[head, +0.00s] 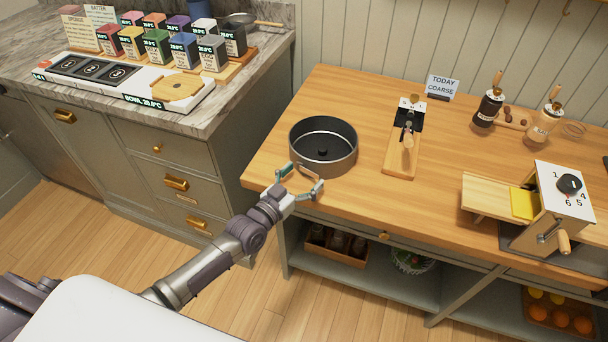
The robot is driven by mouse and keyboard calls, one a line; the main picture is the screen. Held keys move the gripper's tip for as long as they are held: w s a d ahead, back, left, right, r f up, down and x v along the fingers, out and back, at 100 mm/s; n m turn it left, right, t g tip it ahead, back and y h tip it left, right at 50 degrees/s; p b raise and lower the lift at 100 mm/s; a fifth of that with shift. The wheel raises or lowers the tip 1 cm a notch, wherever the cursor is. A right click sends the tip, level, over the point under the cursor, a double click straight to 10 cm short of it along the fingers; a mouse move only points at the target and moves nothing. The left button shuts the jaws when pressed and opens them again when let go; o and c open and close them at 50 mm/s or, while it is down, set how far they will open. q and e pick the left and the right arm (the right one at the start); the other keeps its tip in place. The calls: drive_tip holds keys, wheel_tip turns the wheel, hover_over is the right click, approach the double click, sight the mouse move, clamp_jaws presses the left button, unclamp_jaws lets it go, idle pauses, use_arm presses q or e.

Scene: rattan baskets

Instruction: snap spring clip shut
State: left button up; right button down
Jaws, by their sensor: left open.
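A dark round pan (347,165) with a tall side wall and a small knob in the middle of its floor stands on the wooden worktop, near its left front corner. I cannot make out a spring clip on its wall; the near left side is partly behind my gripper. My left gripper (302,177) is at the front edge of the worktop, just in front of the pan. Its two fingers are spread apart with nothing visible between them. I cannot tell whether a fingertip touches the pan. My right gripper is not in view.
Right of the pan stands a wooden board with a small lever device (407,130). A card (442,86) reads "TODAY COARSE". A cranked box with a dial (563,205) stands at the right. Two jars (487,108) stand at the back. The left counter (190,120) holds several labelled tins.

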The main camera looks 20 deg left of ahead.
use_arm(q)
drive_tip(key=shift+w, duration=0.2)
drive_tip(key=shift+c, duration=0.2)
drive_tip(key=c, duration=1.1)
drive_tip(key=shift+w+d+r+n+y+p, duration=0.15)
drive_tip(key=shift+r+n+y+p, duration=0.2)
drive_tip(key=shift+p, duration=0.35)
drive_tip(key=shift+f+n+y+p, duration=0.1)
drive_tip(key=shift+n+y+p, duration=0.15)
drive_tip(key=shift+y+p, duration=0.15)
drive_tip(key=shift+d+f+t+y+p, duration=0.15)
drive_tip(key=shift+t+y+p, duration=0.15)
drive_tip(key=shift+y, duration=0.15)
drive_tip(key=shift+f, duration=0.1)
